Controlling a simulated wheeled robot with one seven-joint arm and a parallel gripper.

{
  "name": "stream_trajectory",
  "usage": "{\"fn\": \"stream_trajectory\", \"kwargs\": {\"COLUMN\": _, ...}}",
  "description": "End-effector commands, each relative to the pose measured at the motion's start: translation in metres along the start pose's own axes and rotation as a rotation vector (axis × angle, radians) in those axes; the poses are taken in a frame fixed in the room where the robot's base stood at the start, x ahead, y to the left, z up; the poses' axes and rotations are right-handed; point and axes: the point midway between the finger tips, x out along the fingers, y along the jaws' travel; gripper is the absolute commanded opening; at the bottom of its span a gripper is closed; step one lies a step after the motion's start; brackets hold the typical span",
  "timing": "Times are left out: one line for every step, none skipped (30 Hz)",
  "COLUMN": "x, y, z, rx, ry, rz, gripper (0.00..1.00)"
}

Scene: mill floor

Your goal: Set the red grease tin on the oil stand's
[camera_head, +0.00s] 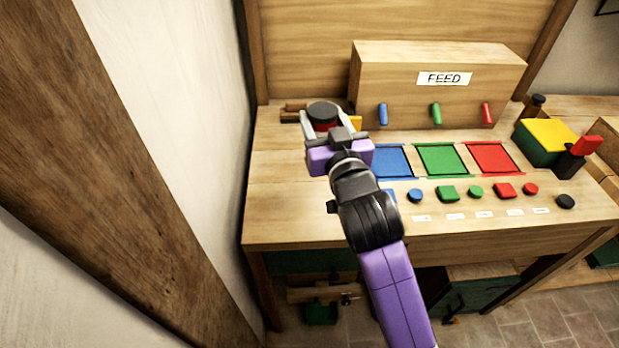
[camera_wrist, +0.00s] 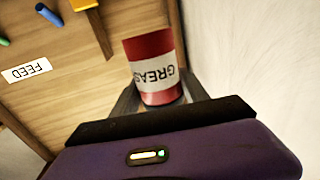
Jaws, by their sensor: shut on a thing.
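The red grease tin (camera_wrist: 150,56) is a red cylinder with a white label reading GREAS, its last letter out of sight, in the wrist view. In the head view the tin (camera_head: 325,126) shows as a dark round top with a red side below it. My gripper (camera_head: 322,124) is shut on the tin, one finger on each side, above the back left of the bench. I cannot tell how far the tin is above the bench top. I cannot make out the oil stand for certain.
A wooden FEED box (camera_head: 400,75) with blue, green and red levers stands at the back. Blue, green (camera_head: 442,159) and red panels and a row of buttons lie in front. A yellow-topped green box (camera_head: 546,140) stands at right. A white wall (camera_head: 170,110) rises close on the left.

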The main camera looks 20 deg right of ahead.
Motion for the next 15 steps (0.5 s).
{"fn": "stream_trajectory", "kwargs": {"x": -0.001, "y": -0.001, "z": 0.014, "rx": -0.002, "ry": -0.005, "rz": -0.002, "gripper": 0.00}}
{"fn": "stream_trajectory", "kwargs": {"x": 0.000, "y": -0.001, "z": 0.021, "rx": -0.002, "ry": -0.006, "rz": -0.001, "gripper": 0.00}}
{"fn": "stream_trajectory", "kwargs": {"x": 0.000, "y": -0.001, "z": 0.032, "rx": -0.002, "ry": -0.007, "rz": -0.001, "gripper": 0.00}}
{"fn": "stream_trajectory", "kwargs": {"x": -0.001, "y": -0.001, "z": 0.039, "rx": -0.003, "ry": -0.006, "rz": -0.001, "gripper": 0.00}}
{"fn": "stream_trajectory", "kwargs": {"x": 0.000, "y": -0.001, "z": 0.046, "rx": -0.002, "ry": -0.006, "rz": -0.002, "gripper": 0.00}}
{"fn": "stream_trajectory", "kwargs": {"x": 0.000, "y": -0.001, "z": 0.056, "rx": -0.003, "ry": -0.006, "rz": -0.001, "gripper": 0.00}}
{"fn": "stream_trajectory", "kwargs": {"x": 0.000, "y": -0.001, "z": 0.064, "rx": -0.002, "ry": -0.006, "rz": -0.001, "gripper": 0.00}}
{"fn": "stream_trajectory", "kwargs": {"x": -0.001, "y": -0.001, "z": 0.071, "rx": -0.003, "ry": -0.005, "rz": -0.002, "gripper": 0.00}}
{"fn": "stream_trajectory", "kwargs": {"x": 0.000, "y": -0.001, "z": 0.081, "rx": -0.002, "ry": -0.005, "rz": -0.001, "gripper": 0.00}}
{"fn": "stream_trajectory", "kwargs": {"x": 0.000, "y": -0.001, "z": 0.088, "rx": -0.003, "ry": -0.004, "rz": -0.001, "gripper": 0.00}}
{"fn": "stream_trajectory", "kwargs": {"x": 0.000, "y": -0.001, "z": 0.095, "rx": -0.002, "ry": -0.005, "rz": -0.002, "gripper": 0.00}}
{"fn": "stream_trajectory", "kwargs": {"x": 0.000, "y": -0.001, "z": 0.104, "rx": -0.002, "ry": -0.004, "rz": -0.002, "gripper": 0.00}}
{"fn": "stream_trajectory", "kwargs": {"x": 0.000, "y": -0.001, "z": 0.111, "rx": -0.002, "ry": -0.004, "rz": -0.001, "gripper": 0.00}}
{"fn": "stream_trajectory", "kwargs": {"x": 0.000, "y": -0.001, "z": 0.116, "rx": -0.002, "ry": -0.003, "rz": -0.001, "gripper": 0.00}}
{"fn": "stream_trajectory", "kwargs": {"x": 0.000, "y": -0.001, "z": 0.122, "rx": -0.002, "ry": -0.003, "rz": -0.001, "gripper": 0.00}}
